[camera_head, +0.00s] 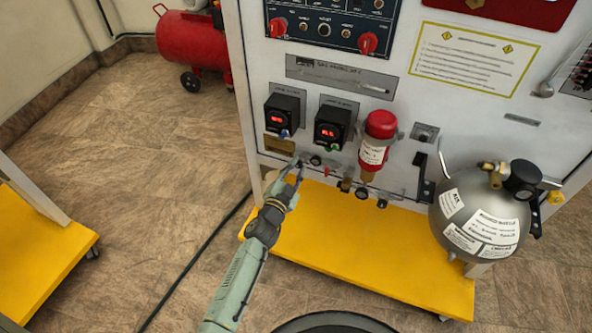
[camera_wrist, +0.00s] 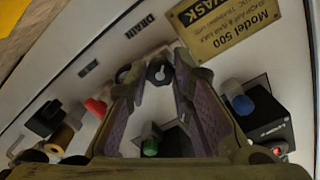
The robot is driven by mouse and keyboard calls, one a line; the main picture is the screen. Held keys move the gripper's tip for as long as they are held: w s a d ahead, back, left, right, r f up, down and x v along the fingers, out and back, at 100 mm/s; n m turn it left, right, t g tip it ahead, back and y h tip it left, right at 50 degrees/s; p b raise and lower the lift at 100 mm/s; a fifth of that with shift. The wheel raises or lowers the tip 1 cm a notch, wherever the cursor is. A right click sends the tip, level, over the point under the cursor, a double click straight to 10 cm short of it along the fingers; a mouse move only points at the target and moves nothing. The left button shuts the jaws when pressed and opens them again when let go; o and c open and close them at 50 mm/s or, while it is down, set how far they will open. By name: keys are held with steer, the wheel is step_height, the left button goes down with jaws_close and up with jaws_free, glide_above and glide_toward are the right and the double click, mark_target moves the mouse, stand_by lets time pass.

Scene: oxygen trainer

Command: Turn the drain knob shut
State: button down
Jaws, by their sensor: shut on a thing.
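The drain knob (camera_wrist: 160,72) is small and black, on the white panel close to the printed DRAIN label (camera_wrist: 163,20) in the wrist view. My gripper (camera_wrist: 153,70) has its two fingertips on either side of the knob and is shut on it. In the head view my gripper (camera_head: 297,167) reaches the lower left edge of the panel, below the left digital gauge. The fingers partly cover the knob there, so its exact angle cannot be told.
Close by are a blue knob (camera_wrist: 242,104), a green knob (camera_wrist: 150,147) and a red knob (camera_wrist: 96,107). A red-capped cylinder (camera_head: 379,140) and a grey tank (camera_head: 480,225) stand to the right. A yellow base (camera_head: 350,250) lies below; the floor at left is open.

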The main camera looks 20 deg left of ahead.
steer(key=m+b, duration=0.1)
steer(key=m, duration=0.5)
steer(key=m+b, duration=0.1)
steer(key=m, duration=0.5)
steer(key=shift+m, duration=0.4)
steer(key=m+b, duration=0.1)
steer(key=m, duration=0.5)
steer(key=shift+b, duration=0.35)
steer(key=m+b, duration=0.1)
steer(key=m, duration=0.5)
steer(key=shift+r+m, duration=0.1)
steer(key=shift+m, duration=0.3)
steer(key=c, duration=1.4)
jaws_free()
